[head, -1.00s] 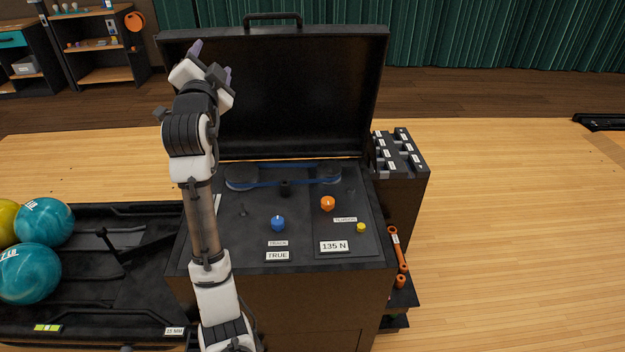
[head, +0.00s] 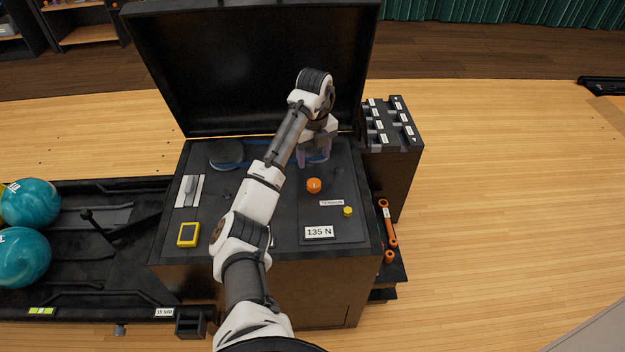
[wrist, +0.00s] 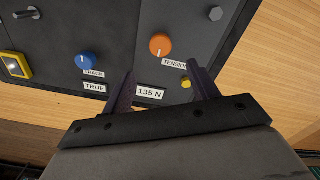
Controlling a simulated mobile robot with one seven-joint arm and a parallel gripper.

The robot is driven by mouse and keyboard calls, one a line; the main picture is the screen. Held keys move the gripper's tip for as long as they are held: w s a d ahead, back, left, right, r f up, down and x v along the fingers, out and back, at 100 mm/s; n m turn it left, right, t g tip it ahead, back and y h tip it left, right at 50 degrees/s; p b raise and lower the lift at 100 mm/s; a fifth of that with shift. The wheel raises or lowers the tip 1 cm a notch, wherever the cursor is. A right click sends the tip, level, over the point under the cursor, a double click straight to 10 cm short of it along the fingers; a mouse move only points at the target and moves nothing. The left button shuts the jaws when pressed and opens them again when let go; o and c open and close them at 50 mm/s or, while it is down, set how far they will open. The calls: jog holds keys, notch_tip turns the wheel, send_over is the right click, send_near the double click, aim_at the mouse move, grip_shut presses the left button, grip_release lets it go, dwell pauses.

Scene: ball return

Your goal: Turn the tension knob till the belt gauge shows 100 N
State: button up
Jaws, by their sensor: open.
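The orange tension knob (head: 314,186) stands on the right panel of the machine top, with a pale pointer mark. It also shows in the wrist view (wrist: 160,45), just beyond my fingertips and between their lines. The belt gauge (head: 319,232) reads 135 N; in the wrist view the gauge (wrist: 150,92) shows between my fingers. My gripper (head: 315,158) is open and empty above the panel, behind the knob in the head view. Its two dark fingers (wrist: 160,80) are spread and apart from the knob. The blue belt (head: 250,162) is partly hidden by my arm.
A blue track knob (wrist: 86,61) with a TRUE readout (wrist: 95,87) sits beside the tension panel. A yellow knob (head: 348,211) is near the gauge. The raised lid (head: 250,70) stands behind. A yellow-framed device (head: 188,234) lies at left. A labelled rack (head: 392,125) stands right.

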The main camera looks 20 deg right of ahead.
aim_at(314, 182)
notch_tip(314, 182, down, 11)
jog(key=shift+r+b, duration=0.1)
jog(key=shift+b, duration=0.35)
jog(key=c, duration=1)
jog(key=shift+r+n+p, duration=0.15)
jog(key=shift+n+p, duration=0.2)
jog(key=shift+n, duration=0.05)
